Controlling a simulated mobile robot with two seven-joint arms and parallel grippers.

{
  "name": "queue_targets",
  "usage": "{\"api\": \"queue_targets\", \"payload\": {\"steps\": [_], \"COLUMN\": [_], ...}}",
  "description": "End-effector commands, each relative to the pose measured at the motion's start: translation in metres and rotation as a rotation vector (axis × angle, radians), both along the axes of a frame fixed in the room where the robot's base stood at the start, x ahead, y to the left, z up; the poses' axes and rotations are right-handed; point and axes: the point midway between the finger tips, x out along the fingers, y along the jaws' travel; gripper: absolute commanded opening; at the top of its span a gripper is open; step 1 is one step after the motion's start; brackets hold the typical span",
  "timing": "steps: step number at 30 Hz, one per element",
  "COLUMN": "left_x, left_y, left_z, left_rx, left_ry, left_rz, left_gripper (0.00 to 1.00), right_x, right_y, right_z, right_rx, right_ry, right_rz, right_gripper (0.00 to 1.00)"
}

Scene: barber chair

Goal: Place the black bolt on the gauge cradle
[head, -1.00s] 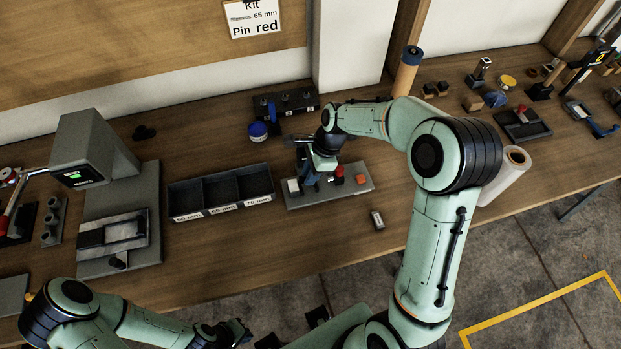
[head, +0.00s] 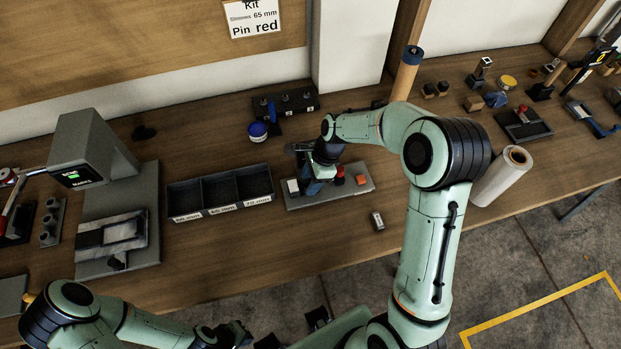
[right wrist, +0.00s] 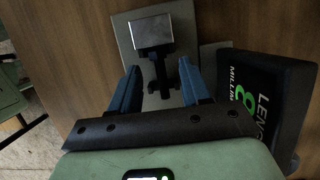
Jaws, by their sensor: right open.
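My right gripper (head: 314,186) is open over the grey gauge plate (head: 325,197). In the right wrist view its two blue fingers (right wrist: 160,88) stand apart, either side of dark upright parts (right wrist: 159,76) in the middle of the plate. These look like the cradle; I cannot tell whether the black bolt is among them. A pale metal block (right wrist: 152,29) stands at the plate's end. The gauge's black length display (right wrist: 262,95) is beside the plate. My left gripper (head: 240,334) is low at the front, its jaws unclear.
A black three-bin tray (head: 222,207) is left of the gauge plate. Red (head: 340,171) and orange (head: 361,180) parts sit on the plate's right. A small grey block (head: 377,221) lies near the table edge. A grey machine (head: 95,147) stands far left; a white roll (head: 502,177) is at the right.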

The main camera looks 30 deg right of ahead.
Motion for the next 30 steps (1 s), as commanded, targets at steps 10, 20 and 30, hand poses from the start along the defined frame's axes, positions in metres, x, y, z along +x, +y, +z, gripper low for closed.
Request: {"api": "queue_targets", "payload": {"steps": [10, 20, 30], "left_x": [0.006, 0.012, 0.012], "left_y": [0.000, 0.000, 0.000], "left_z": [0.009, 0.017, 0.017], "left_rx": [0.000, 0.000, 0.000], "left_ry": [-0.007, -0.013, -0.013], "left_rz": [0.000, 0.000, 0.000], "left_gripper": [0.00, 0.00, 0.00], "right_x": [-0.002, -0.008, -0.009], "right_y": [-0.017, -0.034, -0.037], "right_z": [0.057, 0.109, 0.117], "right_rx": [-0.001, 0.000, 0.000], "right_ry": [-0.008, -0.002, 0.000], "right_rz": [-0.002, -0.001, 0.000], "right_gripper": [0.47, 0.47, 0.47]}}
